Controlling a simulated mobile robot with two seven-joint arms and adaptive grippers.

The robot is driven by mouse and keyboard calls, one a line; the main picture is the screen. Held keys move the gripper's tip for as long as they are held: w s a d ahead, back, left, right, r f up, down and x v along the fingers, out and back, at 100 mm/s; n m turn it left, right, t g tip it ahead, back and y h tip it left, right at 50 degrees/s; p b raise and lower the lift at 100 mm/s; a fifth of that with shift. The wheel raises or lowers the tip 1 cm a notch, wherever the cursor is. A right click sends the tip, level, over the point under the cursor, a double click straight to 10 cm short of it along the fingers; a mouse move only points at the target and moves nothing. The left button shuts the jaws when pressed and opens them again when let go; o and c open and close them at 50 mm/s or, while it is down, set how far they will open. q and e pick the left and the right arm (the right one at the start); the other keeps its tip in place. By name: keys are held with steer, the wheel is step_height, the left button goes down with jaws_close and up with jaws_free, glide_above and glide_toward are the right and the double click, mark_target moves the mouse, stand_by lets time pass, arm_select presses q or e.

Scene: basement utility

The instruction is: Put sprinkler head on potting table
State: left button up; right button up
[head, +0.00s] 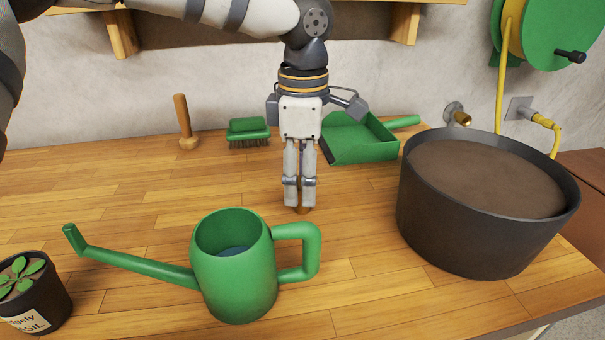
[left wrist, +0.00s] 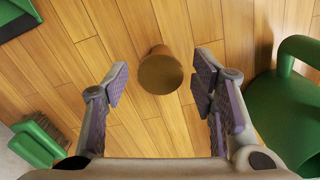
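A small brown, brass-like round piece, which looks to be the sprinkler head (left wrist: 160,72), stands on the wooden potting table (head: 90,180). In the head view only a sliver of it (head: 302,210) shows under my left fingertips. My left gripper (head: 300,198) points down over the table behind the watering can's handle. In the left wrist view its two fingers are apart, one on each side of the brown piece, with a gap on both sides. My right gripper is not in view.
A green watering can (head: 235,275) stands in front of the left gripper. Behind are a green dustpan (head: 358,140), a green brush (head: 248,128) and a wooden dibber (head: 183,115). A large dark soil pot (head: 450,225) is at right, a basil pot (head: 38,300) at front left.

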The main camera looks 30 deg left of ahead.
arm_select(q)
step_height(320, 180, up, 12)
steer(key=shift+r, duration=0.15)
steer(key=shift+s+d, duration=0.1)
stand_by(0.5)
